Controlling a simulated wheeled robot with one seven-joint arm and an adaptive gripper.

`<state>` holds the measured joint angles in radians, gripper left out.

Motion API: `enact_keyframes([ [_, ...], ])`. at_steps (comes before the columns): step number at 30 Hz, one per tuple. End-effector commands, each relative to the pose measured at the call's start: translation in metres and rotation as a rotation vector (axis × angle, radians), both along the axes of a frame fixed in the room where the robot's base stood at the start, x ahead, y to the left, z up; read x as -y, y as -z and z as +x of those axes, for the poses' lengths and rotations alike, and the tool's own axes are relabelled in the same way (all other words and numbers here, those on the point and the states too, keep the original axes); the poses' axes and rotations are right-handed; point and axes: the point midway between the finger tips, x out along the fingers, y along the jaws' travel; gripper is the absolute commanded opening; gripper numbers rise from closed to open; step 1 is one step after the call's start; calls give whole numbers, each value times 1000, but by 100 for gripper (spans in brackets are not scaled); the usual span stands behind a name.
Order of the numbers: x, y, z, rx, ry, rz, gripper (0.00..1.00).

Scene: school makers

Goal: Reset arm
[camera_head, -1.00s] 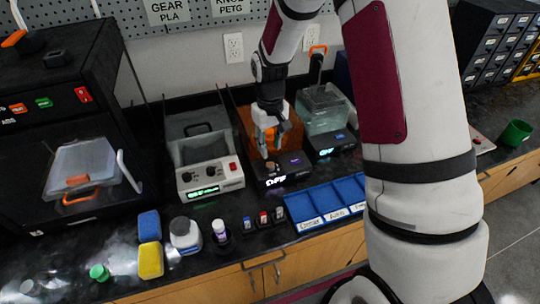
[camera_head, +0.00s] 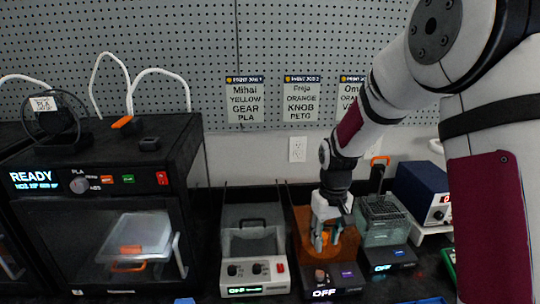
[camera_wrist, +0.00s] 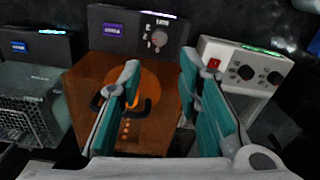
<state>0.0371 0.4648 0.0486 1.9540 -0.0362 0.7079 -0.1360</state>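My gripper (camera_head: 324,234) hangs at the end of my arm, pointing down over the orange-lidded station (camera_head: 300,235) whose display reads OFF. In the wrist view, my gripper (camera_wrist: 158,100) has its two teal-padded fingers spread apart with nothing between them. Below the fingers is the orange lid (camera_wrist: 85,95) with a dark curved handle (camera_wrist: 143,108). Whether the fingers touch the lid cannot be told. My arm fills the right side of the head view.
A grey station (camera_head: 255,270) with knobs stands to the left and a clear tank with a basket (camera_head: 383,215) to the right. A blue power unit (camera_head: 420,190) is further right. A black 3D printer (camera_head: 100,230) reads READY. Print labels hang on the pegboard (camera_head: 290,40).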

Motion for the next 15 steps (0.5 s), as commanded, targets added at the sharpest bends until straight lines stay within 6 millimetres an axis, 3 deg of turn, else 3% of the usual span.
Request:
enact_keyframes([
  [6, 1, -74, -33, 87, 28, -8, 31],
  [15, 2, -156, -106, 208, 75, -7, 31],
])
